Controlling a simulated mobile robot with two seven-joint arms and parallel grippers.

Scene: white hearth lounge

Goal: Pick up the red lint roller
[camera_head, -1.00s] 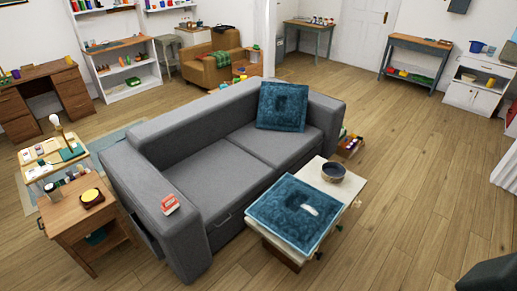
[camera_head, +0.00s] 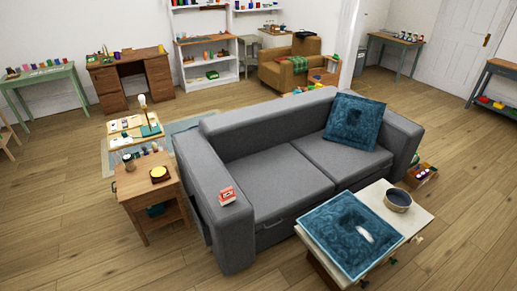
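I cannot make out a red lint roller for certain. A small red and white object (camera_head: 227,195) lies on the left arm of the grey sofa (camera_head: 275,205); it looks box-like, but it is too small to identify. A red-toned crate (camera_head: 423,174) with small items stands on the floor by the sofa's right end. Neither of my grippers is in view.
A low table (camera_head: 427,216) with a blue cushion (camera_head: 350,236) and a dark bowl (camera_head: 398,199) stands before the sofa. A wooden side table (camera_head: 140,189) stands at its left. Floor is clear at lower left and right.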

